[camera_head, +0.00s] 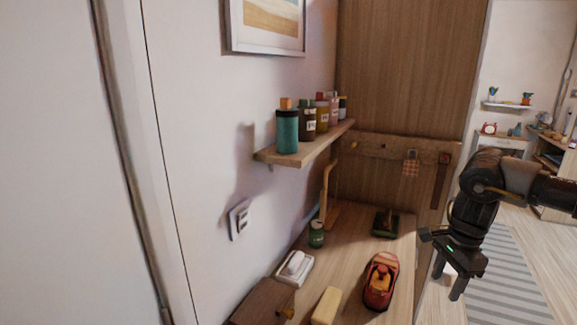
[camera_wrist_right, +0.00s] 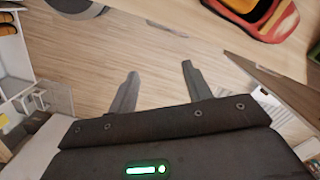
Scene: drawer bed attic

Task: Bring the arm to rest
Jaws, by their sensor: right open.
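My right gripper (camera_head: 447,284) hangs at the right of the head view, fingers pointing down, just to the right of the wooden tabletop (camera_head: 352,262). Its two fingers are apart with nothing between them. In the right wrist view the fingers of the gripper (camera_wrist_right: 158,82) stand apart and empty over the wooden floor. My left gripper shows in neither view.
On the tabletop are a red toy boat (camera_head: 380,284), a green can (camera_head: 316,234), a white soap dish (camera_head: 294,266), a yellow block (camera_head: 326,306) and a brown box (camera_head: 262,303). A wall shelf (camera_head: 305,144) holds several bottles. A striped rug (camera_head: 507,275) lies at right.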

